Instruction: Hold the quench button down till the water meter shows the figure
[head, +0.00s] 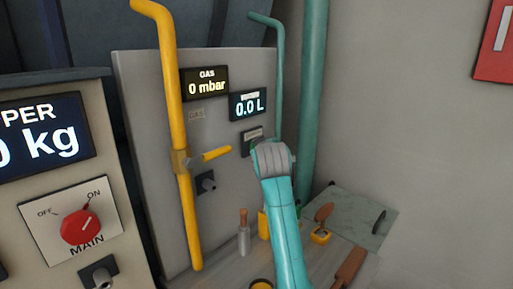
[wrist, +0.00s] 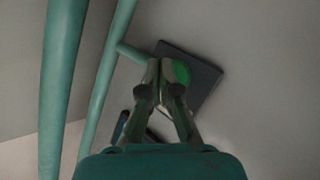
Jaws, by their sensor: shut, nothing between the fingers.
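The green quench button (wrist: 182,73) sits on a dark square plate (wrist: 205,84) on the grey panel in the wrist view. My gripper (wrist: 160,65) is shut and empty, its fingertips over the left part of the button. I cannot tell whether they touch it. In the head view my arm's end hides most of the button, and the plate (head: 249,136) shows just above it. The water meter (head: 249,104) is lit and reads 0.0 L.
A yellow gas pipe (head: 185,225) with a lever (head: 213,155) runs left of my arm, under a gas display (head: 206,83) reading 0 mbar. Teal pipes (head: 313,90) stand on the right. Tools, including a wooden-handled one (head: 244,235), stand on the bench below.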

